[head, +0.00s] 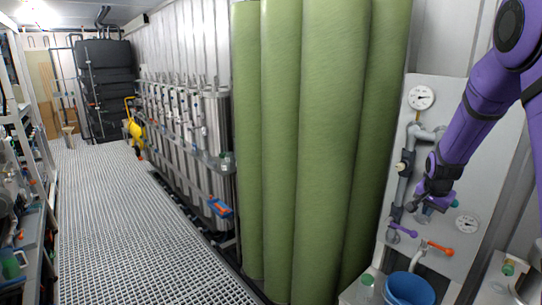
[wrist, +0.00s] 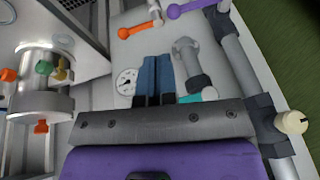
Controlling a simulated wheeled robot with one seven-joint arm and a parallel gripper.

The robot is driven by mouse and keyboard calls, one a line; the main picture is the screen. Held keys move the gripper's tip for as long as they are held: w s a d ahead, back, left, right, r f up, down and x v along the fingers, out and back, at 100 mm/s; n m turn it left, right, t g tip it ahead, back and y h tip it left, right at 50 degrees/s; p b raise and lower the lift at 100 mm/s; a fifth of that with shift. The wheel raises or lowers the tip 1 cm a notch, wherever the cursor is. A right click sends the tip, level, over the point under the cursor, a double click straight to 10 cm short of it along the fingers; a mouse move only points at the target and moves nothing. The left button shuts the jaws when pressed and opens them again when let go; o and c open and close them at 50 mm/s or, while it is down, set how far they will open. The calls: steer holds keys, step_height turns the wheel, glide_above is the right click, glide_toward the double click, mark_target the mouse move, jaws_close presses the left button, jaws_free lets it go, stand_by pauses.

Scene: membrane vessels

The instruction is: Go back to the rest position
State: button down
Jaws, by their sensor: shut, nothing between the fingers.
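My purple arm comes in from the right in the head view. My gripper (head: 414,206) is in front of the pale panel (head: 455,118), close to its grey pipe and just above the purple-handled valve (head: 403,230). In the wrist view, the two blue fingers of my gripper (wrist: 156,60) lie side by side, shut and empty. The purple handle (wrist: 190,8) and the orange handle (wrist: 140,29) lie beyond the fingertips. The orange handle also shows below my gripper in the head view (head: 438,248). I cannot tell whether my gripper touches the pipework.
Gauges (head: 421,97) (head: 466,224) sit on the panel. A blue bucket (head: 410,288) stands below it. Tall green cylinders (head: 335,130) stand to the left, with steel vessels (head: 185,130) beyond. The grating floor (head: 110,220) is open along the aisle.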

steer(key=s+a+r+n+t+y, duration=0.1)
steer(key=s+a+r+n, duration=0.2)
steer(key=s+a+r, duration=0.5)
steer(key=s+a+r+n+y, duration=0.15)
steer(key=s+a+r, duration=0.25)
steer(key=s+r, duration=0.5)
steer(key=s+a+r+n, duration=0.3)
steer(key=s, duration=0.6)
steer(key=s+a+r+n, duration=0.3)
steer(key=s+a, duration=0.1)
steer(key=s, duration=0.6)
steer(key=shift+s+r+n+t, duration=0.15)
steer(key=shift+n+t, duration=0.2)
steer(key=shift+t, duration=0.05)
